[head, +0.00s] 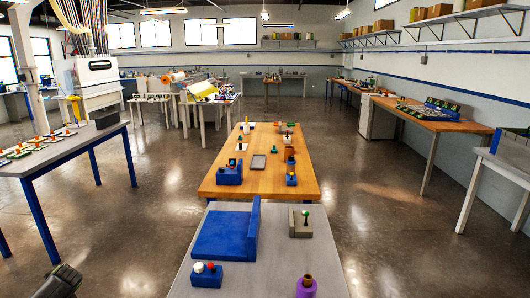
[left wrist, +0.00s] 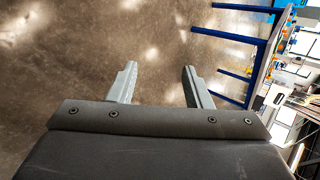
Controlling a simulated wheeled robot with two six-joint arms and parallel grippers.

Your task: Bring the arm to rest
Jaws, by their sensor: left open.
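My left arm (head: 62,281) shows only as a dark piece at the lower left corner of the head view, out over the floor and apart from the tables. In the left wrist view my left gripper (left wrist: 160,85) has its two grey fingers apart with nothing between them. Bare floor lies beyond the fingers. My right gripper is in neither view.
A grey table (head: 258,284) stands close in front, bearing a blue block fixture (head: 222,234), a grey block (head: 301,222) and a purple bottle (head: 306,288). A wooden table (head: 222,190) adjoins behind. A blue-legged table (head: 60,160) stands left. The floor (head: 120,225) between is clear.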

